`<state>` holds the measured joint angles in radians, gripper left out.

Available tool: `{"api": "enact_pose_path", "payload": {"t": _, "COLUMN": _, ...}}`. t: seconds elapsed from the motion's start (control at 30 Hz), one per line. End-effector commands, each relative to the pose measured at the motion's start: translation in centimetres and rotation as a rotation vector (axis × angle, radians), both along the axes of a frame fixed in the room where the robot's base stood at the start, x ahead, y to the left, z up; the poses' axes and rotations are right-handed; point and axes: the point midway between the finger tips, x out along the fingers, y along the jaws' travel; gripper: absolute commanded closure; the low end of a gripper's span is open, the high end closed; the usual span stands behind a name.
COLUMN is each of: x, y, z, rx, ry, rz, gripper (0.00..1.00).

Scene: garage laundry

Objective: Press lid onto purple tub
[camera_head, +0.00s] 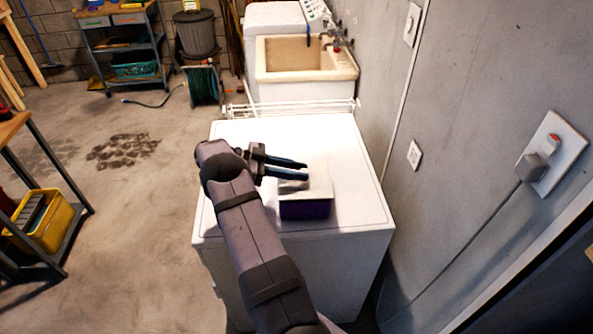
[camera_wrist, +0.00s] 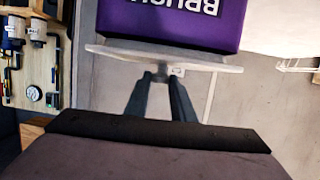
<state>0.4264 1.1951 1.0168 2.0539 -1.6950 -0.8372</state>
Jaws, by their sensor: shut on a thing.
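The purple tub (camera_head: 305,209) stands on the white machine top in the head view. Its purple side with upside-down white lettering fills the top of the wrist view (camera_wrist: 172,22). The pale lid (camera_head: 315,190) lies over the tub's top. In the wrist view the lid (camera_wrist: 215,63) shows edge-on beside the tub's rim, slightly tilted to it; I cannot tell whether it touches all along. My gripper (camera_head: 306,171) is above the lid. In the wrist view its fingers (camera_wrist: 162,80) close on a small knob on the lid. The tub's inside is hidden.
The white machine top (camera_head: 235,215) is clear around the tub. A white wire rack (camera_head: 290,108) and a utility sink (camera_head: 305,60) lie behind. The grey wall, with an outlet plate (camera_head: 414,155) and a plugged-in cord, bounds the right side. Open floor lies left.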

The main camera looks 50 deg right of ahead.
Motion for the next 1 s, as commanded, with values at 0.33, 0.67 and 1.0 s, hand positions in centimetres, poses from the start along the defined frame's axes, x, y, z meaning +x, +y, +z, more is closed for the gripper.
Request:
{"api": "enact_pose_path", "payload": {"t": 0.33, "x": 0.01, "y": -0.01, "z": 0.04, "rx": 0.000, "ry": 0.000, "rz": 0.000, "gripper": 1.00}}
{"api": "enact_pose_path", "payload": {"t": 0.67, "x": 0.01, "y": -0.01, "z": -0.34, "rx": 0.000, "ry": 0.000, "rz": 0.000, "gripper": 1.00}}
{"api": "enact_pose_path", "payload": {"t": 1.0, "x": 0.02, "y": 0.00, "z": -0.78, "rx": 0.000, "ry": 0.000, "rz": 0.000, "gripper": 1.00}}
